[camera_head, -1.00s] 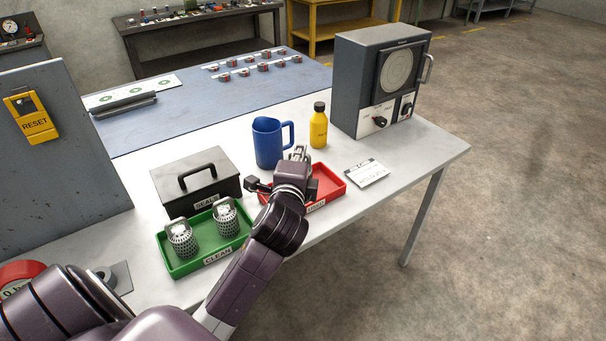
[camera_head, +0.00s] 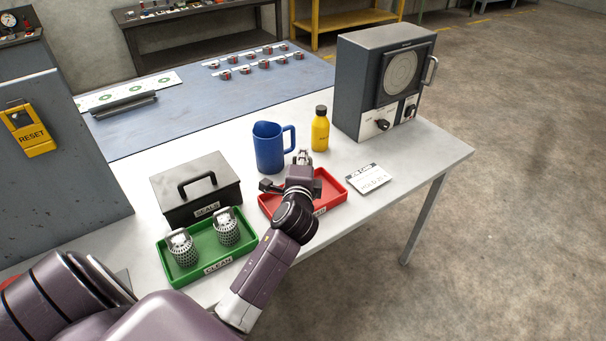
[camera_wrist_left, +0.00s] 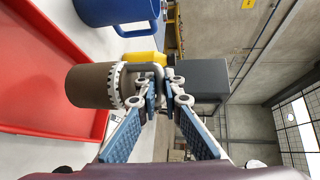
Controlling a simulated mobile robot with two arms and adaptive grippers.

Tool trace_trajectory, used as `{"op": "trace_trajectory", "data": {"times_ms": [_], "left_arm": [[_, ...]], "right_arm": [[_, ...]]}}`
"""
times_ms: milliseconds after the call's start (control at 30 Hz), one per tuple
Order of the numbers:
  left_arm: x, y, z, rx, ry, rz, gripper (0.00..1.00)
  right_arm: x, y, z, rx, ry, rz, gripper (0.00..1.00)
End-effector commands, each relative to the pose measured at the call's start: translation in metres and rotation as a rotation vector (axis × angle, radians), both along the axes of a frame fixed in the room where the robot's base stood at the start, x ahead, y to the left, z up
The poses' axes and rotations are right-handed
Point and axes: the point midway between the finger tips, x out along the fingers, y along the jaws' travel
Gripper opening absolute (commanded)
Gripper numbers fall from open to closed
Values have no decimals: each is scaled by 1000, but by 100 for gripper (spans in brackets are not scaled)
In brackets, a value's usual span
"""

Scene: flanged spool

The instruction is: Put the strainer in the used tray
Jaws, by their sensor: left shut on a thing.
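My left gripper (camera_head: 303,157) reaches over the red used tray (camera_head: 333,183) from the front. In the left wrist view the gripper (camera_wrist_left: 165,82) is shut on the thin handle of the strainer (camera_wrist_left: 95,86), a brown cylinder with a pale toothed rim. The strainer hangs from the handle beside the fingers. The red tray (camera_wrist_left: 40,75) lies past it in that view, and I cannot tell whether the strainer touches it. In the head view my wrist hides the strainer and part of the tray. My right gripper is not in view.
A green clean tray (camera_head: 177,279) holds two perforated metal strainers. A grey handled box (camera_head: 200,170) stands behind it. A blue jug (camera_head: 268,150) and yellow bottle (camera_head: 320,131) stand behind the red tray. A white card (camera_head: 368,177) and grey oven (camera_head: 365,75) are to the right.

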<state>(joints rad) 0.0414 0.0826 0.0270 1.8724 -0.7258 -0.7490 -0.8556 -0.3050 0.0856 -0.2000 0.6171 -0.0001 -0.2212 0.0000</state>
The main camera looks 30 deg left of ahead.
Motion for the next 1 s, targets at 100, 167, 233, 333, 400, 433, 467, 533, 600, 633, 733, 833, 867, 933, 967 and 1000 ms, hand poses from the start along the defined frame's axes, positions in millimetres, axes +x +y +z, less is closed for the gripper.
{"op": "trace_trajectory", "data": {"times_ms": [100, 167, 233, 333, 400, 433, 467, 533, 600, 633, 733, 833, 867, 933, 967, 1000], "left_arm": [[0, 0, -13, 1, -2, 0, 0], [0, 0, -16, 0, -3, -1, 0], [0, 0, -24, 0, 0, 0, 0], [0, -1, -42, 0, 1, 0, 0], [0, 0, -51, 0, 0, 1, 0], [0, 0, -54, 0, -1, -1, 0], [0, 0, -56, 1, -2, 0, 0], [0, 0, -59, 0, -2, -1, 0], [0, 0, -58, 0, -3, -2, 0], [0, 0, -58, 0, -3, -2, 0], [0, 0, -58, 0, -3, -1, 0], [0, 0, -61, 0, -3, -1, 0], [0, 0, -62, 0, -3, -1, 0], [0, 0, -61, 0, -2, -1, 12], [0, 0, -61, -1, -1, -1, 16], [0, 0, -61, -1, -1, -1, 20]], "right_arm": [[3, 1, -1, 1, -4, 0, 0], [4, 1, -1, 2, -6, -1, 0], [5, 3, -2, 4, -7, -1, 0], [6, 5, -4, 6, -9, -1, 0], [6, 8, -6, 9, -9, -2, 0], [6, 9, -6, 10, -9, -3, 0], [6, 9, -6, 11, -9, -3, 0], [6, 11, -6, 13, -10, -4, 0], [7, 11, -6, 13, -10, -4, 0], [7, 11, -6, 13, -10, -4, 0], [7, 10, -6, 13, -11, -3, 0], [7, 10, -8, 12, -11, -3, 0], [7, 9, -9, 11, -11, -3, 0], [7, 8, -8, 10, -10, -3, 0], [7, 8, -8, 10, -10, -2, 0], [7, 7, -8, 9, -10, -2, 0]]}}
